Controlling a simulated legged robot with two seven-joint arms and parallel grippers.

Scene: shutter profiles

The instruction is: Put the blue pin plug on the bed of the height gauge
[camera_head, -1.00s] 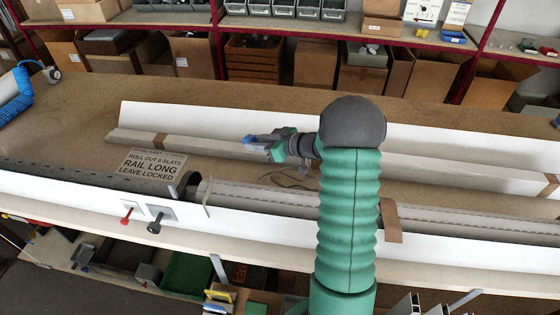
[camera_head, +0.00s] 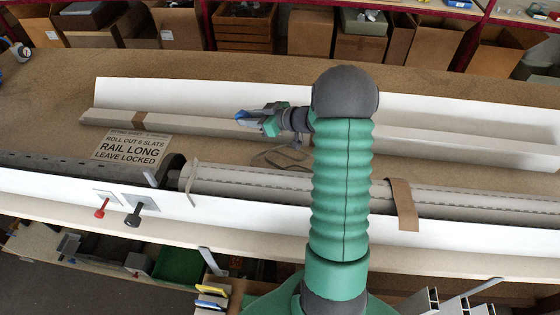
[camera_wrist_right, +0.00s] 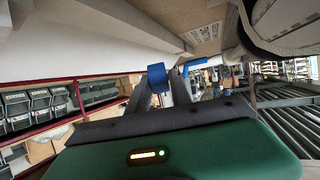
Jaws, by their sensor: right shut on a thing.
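My right gripper (camera_head: 254,117) reaches left over the white channel on the bench, shut on the blue pin plug (camera_head: 241,116). Only a small blue part of the plug shows at the fingertips. In the right wrist view, blue parts of the plug (camera_wrist_right: 157,77) show at the tips of the two dark fingers (camera_wrist_right: 168,92). The gripper appears to be above the bench, not touching it. My left gripper is not in view.
Long slats (camera_head: 270,183) run right under a brown strap (camera_head: 404,204). Red (camera_head: 102,208) and black (camera_head: 133,215) knobs stick out in front. Boxes (camera_head: 311,32) stand on shelving behind.

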